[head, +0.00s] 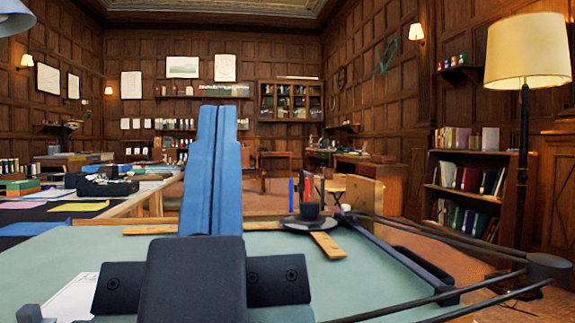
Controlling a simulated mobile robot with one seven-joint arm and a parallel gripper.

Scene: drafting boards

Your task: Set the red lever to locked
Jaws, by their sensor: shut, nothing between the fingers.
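A drafting-machine head (305,222) with a grey round base lies on the green drafting board (370,270), right of centre. A small red upright piece (308,184) stands on it beside a dark block, with a thin blue upright piece (291,192) to its left. The red piece looks like the red lever, but it is small, and I cannot tell its setting or any markings. My blue and black arm rises in the middle of the view, left of the head. My gripper cannot be made out.
Wooden rulers (328,245) extend from the drafting head. Black rods (440,243) run from it to a pivot (548,266) at right. A white paper (72,298) lies at lower left. A cluttered table (140,203) stands at left, a floor lamp (523,150) at right.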

